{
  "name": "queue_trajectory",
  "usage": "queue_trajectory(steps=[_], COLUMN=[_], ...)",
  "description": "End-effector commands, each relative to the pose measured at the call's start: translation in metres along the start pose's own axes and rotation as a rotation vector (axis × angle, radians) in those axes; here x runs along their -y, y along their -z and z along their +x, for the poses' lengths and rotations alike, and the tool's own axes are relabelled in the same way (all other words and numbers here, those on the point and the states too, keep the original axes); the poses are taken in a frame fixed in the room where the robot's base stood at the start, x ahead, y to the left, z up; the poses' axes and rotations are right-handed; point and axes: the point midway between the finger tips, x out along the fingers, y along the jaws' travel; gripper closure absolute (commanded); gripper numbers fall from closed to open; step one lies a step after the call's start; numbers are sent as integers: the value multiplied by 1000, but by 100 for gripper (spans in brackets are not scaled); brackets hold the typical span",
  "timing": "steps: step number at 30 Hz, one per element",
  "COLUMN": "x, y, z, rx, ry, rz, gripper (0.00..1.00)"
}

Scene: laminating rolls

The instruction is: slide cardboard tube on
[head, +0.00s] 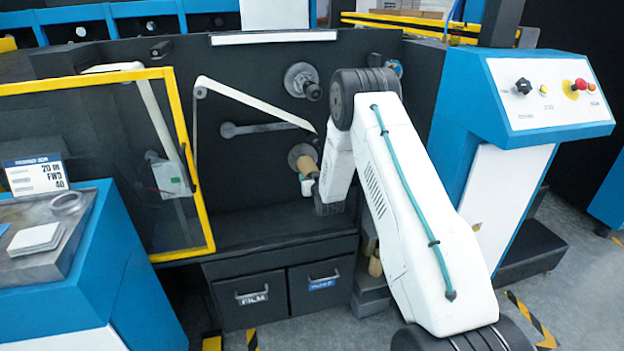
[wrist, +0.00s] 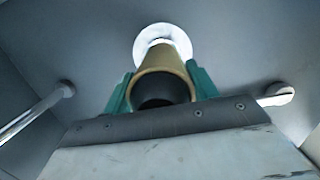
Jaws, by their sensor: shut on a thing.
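A tan cardboard tube (head: 307,165) is at the lower round spindle flange (head: 296,152) on the dark machine face in the head view. My gripper (head: 311,187) is shut on the tube, at the end of my white arm, which partly hides the area. In the wrist view the tube (wrist: 166,58) sits between my teal fingers (wrist: 160,85), its dark open end facing the camera. Its far end lines up with a pale round flange (wrist: 150,36). I cannot tell how far the tube is over the spindle, or whether it touches the flange.
An upper spindle (head: 303,80) and a pale web strip (head: 250,100) are near the tube. A yellow-framed clear guard (head: 186,170) stands to the left. Two drawers (head: 250,298) sit below. More tan tubes (head: 375,262) stand lower right, partly behind my arm. A control panel (head: 550,90) is at right.

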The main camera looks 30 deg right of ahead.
Motion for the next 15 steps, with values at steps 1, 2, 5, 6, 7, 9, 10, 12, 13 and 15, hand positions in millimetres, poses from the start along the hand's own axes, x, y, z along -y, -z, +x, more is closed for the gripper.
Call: queue_trajectory(steps=[1,2,5,6,7,9,10,12,13,15], x=[0,0,0,0,0,0,0,0,0,0], y=[0,0,0,0,0,0,0,0,0,0], z=[0,0,0,0,0,0,0,0,0,0], rx=[0,0,0,0,-1,-1,-1,-1,-1,-1], ry=[0,0,0,0,0,0,0,0,0,0], rz=[0,0,0,0,0,0,0,0,0,0], gripper=[65,65,65,65,65,39,31,17,17,17])
